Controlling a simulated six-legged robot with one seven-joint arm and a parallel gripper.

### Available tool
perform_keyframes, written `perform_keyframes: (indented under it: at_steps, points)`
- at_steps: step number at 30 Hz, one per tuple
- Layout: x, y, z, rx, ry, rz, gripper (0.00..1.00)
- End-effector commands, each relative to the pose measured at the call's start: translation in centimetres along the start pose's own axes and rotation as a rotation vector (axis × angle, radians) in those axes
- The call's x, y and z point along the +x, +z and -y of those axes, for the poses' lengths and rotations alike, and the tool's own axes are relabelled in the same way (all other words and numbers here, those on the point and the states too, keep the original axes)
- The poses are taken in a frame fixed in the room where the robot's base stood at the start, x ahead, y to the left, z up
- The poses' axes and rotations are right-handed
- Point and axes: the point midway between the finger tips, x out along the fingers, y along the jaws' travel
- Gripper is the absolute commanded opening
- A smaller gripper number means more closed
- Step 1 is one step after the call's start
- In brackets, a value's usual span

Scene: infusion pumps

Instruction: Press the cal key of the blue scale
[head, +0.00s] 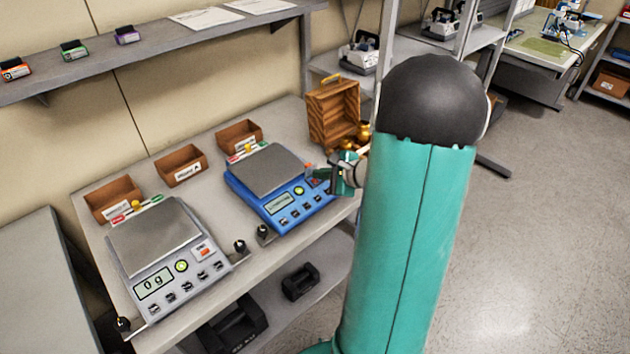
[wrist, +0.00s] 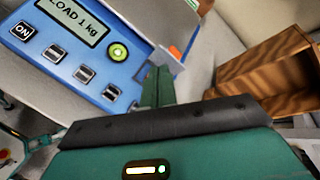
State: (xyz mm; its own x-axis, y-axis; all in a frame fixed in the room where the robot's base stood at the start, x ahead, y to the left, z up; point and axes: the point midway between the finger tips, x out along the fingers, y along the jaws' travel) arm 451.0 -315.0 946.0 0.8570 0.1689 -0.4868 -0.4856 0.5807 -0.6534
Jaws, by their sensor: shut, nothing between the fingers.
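The blue scale (head: 296,213) stands on the bench with a grey weighing plate (head: 268,169). In the wrist view its blue front panel (wrist: 125,60) has a display (wrist: 75,18) reading "LOAD 1 kg" and a round green spot (wrist: 118,52). A row of keys runs below the display, starting with the ON key (wrist: 22,31). The other key labels are too small to read, so I cannot tell which is cal. My gripper (head: 316,174) is shut and empty at the scale's right side. Its fingers (wrist: 157,75) appear at the panel's right end; contact cannot be told.
A grey scale (head: 162,262) reading "0 g" stands to the left. An open wooden case (head: 334,112) stands behind my gripper, with brass weights (head: 364,130) beside it. Small brown bins (head: 181,166) line the back. A shelf (head: 165,57) hangs above.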

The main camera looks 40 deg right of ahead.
Motion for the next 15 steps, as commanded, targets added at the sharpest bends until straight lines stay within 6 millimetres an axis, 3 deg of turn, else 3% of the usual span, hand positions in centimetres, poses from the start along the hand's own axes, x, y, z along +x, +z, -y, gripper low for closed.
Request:
perform_keyframes:
  at_steps: [15]
  points:
    - [-3.1,2.2,2.3,-0.003,-0.002,0.000,0.00]
